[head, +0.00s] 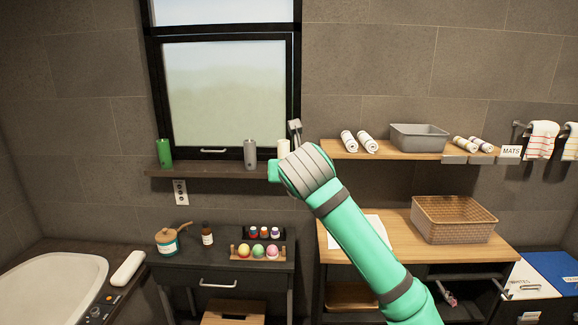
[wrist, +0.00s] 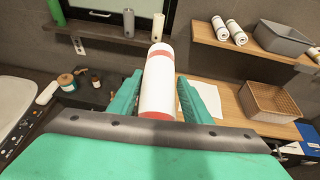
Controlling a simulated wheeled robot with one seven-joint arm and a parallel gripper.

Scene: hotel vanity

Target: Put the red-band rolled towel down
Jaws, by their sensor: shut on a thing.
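The red-band rolled towel (wrist: 158,92) is white with red bands and fills the middle of the wrist view. My gripper (wrist: 161,82) is shut on it, with one green finger on each side. The towel points away from my wrist, toward the wall and window side.
A wall shelf (head: 400,154) holds rolled towels and a grey bin (head: 418,137). Below, a wooden counter (head: 398,215) bears a white sheet and a wicker basket (head: 453,220).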

